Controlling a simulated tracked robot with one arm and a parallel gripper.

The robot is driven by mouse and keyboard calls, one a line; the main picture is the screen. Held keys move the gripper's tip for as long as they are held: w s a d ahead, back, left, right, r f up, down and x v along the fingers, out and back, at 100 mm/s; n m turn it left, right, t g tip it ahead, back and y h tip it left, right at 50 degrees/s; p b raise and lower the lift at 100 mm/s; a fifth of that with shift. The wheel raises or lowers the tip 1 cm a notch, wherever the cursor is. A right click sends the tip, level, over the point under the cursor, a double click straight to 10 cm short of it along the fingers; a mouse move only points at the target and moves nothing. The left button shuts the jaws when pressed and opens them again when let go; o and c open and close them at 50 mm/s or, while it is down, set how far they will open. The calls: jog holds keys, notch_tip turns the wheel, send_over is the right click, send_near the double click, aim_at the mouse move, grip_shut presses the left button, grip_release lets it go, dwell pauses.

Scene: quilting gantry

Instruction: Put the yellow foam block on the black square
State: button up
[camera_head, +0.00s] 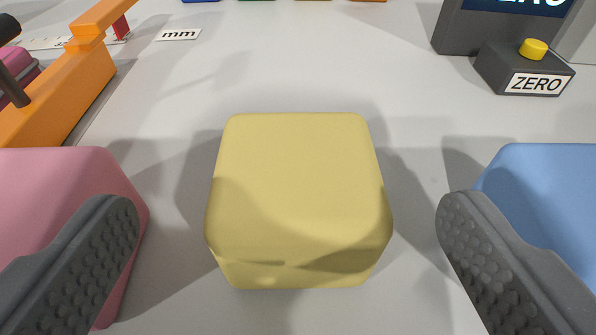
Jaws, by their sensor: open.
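The yellow foam block (298,200) sits on the pale grey table in the middle of the view. My gripper (288,220) is open, with one dark textured finger on each side of the block. A gap shows between each finger and the block, and nothing is held. The fingers' shadows fall beside the block and across its surface. The black square is not in view.
A pink block (75,185) lies close at the left and a blue block (545,185) close at the right, both partly behind my fingers. An orange frame (70,90) stands at upper left, near an "mm" label (179,34). A dark box marked ZERO (500,70) with a yellow button stands at upper right.

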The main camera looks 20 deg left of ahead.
aim_at(297, 183)
jog(key=shift+x, duration=2.2)
jog(key=shift+d, duration=0.15)
jog(key=c, duration=1.1)
jog(key=shift+r, duration=0.1)
jog(key=shift+r, duration=1.35)
jog(key=shift+s+d+r, duration=0.1)
jog(key=shift+r, duration=0.25)
jog(key=shift+s+d+f+b+v, duration=0.15)
jog(key=shift+f+b+v, duration=0.7)
jog(key=shift+v, duration=1.7)
jog(key=shift+s+f+b+v, duration=0.2)
jog(key=shift+b+v, duration=1.2)
jog(key=shift+v, duration=1.15)
jog(key=shift+s+d+f+b+v, duration=0.1)
jog(key=shift+f+b+v, duration=0.75)
jog(key=shift+v, duration=1.7)
